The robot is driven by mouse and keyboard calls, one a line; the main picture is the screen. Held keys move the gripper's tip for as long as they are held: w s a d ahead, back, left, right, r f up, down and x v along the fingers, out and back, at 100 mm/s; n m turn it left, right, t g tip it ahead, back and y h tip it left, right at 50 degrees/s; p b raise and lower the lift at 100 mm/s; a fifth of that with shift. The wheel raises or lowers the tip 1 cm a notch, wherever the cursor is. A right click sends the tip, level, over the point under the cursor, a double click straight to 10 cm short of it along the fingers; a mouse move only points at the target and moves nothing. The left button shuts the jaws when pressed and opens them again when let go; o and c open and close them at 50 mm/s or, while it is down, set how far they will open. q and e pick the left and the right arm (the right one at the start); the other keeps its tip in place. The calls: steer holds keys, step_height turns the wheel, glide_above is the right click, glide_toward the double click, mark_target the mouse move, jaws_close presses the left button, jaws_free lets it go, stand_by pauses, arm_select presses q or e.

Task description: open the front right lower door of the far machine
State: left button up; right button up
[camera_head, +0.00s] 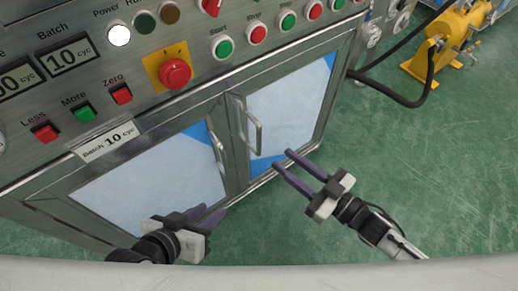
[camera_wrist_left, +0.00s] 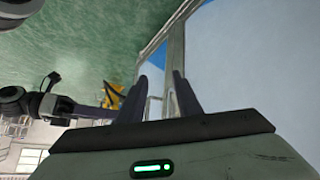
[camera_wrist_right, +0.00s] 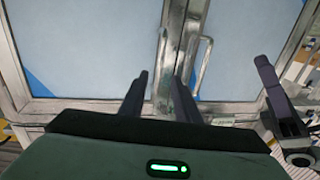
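The machine's right lower door (camera_head: 290,105) is a pale pane with blue corners in a metal frame, and it looks closed. My right gripper (camera_head: 282,159) is open and empty, with purple fingers in front of and below this door, apart from the handle. It also shows in its own wrist view (camera_wrist_right: 161,76). My left gripper (camera_head: 207,212) is open and empty, low before the left door; its fingers show in its own view (camera_wrist_left: 159,78).
The closed left lower door (camera_head: 150,185) has its own handle (camera_head: 217,149) close beside the right one. The control panel (camera_head: 130,75) with a red emergency button (camera_head: 175,73) is above. A black hose (camera_head: 400,100) and yellow equipment (camera_head: 440,45) stand right. Green floor (camera_head: 430,160) is clear at right.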

mark_target(259, 153)
steer(key=b+x, duration=0.2)
steer(key=x, duration=0.8)
steer(key=shift+a, duration=0.1)
jaws_close()
